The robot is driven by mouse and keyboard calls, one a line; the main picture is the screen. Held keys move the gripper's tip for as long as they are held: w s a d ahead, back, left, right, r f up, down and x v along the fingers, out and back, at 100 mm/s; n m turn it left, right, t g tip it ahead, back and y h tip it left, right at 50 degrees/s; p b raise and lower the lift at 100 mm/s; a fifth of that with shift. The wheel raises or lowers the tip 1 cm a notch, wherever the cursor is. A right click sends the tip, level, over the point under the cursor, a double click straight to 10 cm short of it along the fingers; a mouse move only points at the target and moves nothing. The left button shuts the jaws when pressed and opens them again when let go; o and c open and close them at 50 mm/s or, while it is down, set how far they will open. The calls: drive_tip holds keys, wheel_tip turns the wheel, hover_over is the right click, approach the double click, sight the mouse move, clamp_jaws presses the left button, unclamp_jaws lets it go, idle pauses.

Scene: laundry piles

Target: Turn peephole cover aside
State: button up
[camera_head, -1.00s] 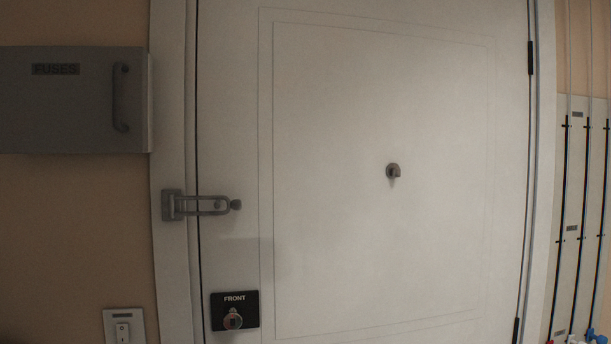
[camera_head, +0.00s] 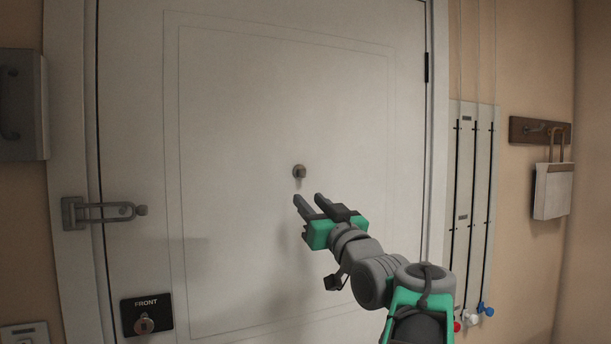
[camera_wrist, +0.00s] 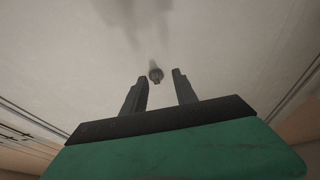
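The peephole cover (camera_head: 299,171) is a small round grey piece on the white door (camera_head: 230,120), right of its middle. In the wrist view the peephole cover (camera_wrist: 155,75) shows just beyond the fingertips, between their lines. My gripper (camera_head: 308,199) is in front of the door, just below the cover in the head view. Its two fingers are apart with nothing between them. In the wrist view my gripper (camera_wrist: 160,76) points at the door. I see no contact with the cover.
A swing-bar latch (camera_head: 105,211) and a lock plate marked FRONT (camera_head: 155,303) are at the door's left side. A grey box (camera_head: 22,105) hangs at far left. A panel with rods (camera_head: 473,190) and a hook rack with a bag (camera_head: 553,190) are right of the door.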

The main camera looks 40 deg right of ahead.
sight(303, 172)
drive_tip(key=shift+t, duration=0.5)
drive_tip(key=w+d+r+p, duration=0.2)
drive_tip(key=w+r, duration=0.1)
drive_tip(key=w+d+r+p, duration=0.1)
drive_tip(key=w+r, duration=0.1)
drive_tip(key=shift+w+r+p, duration=0.1)
drive_tip(key=shift+r+p, duration=0.1)
drive_tip(key=shift+p, duration=0.15)
clamp_jaws()
